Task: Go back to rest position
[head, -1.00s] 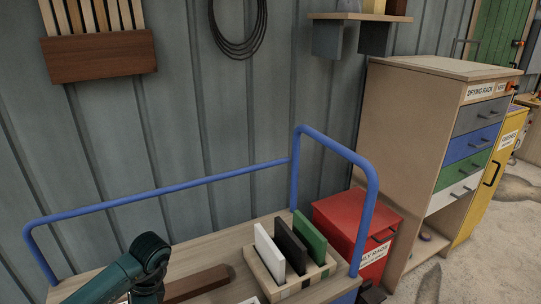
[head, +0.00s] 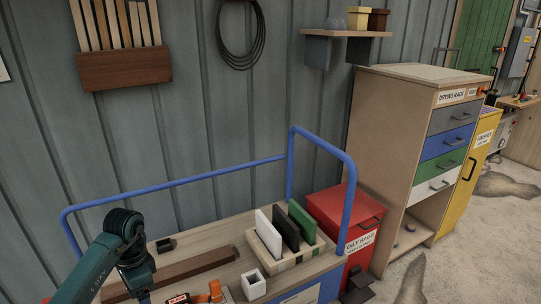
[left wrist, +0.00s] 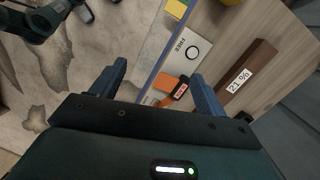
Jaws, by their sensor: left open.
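My left arm comes in from the lower left of the head view, over the left end of the wooden workbench (head: 215,225). In the head view its gripper is mostly cut off at the bottom edge. My right gripper is not in view in the head view.
A dark wooden strip (head: 185,268) lies on the bench. A holder with white, black and green slabs (head: 285,230) and a small white cup (head: 253,284) stand to its right. A blue rail (head: 180,183) borders the bench. A red bin (head: 335,213) and drawer cabinet (head: 400,130) stand right.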

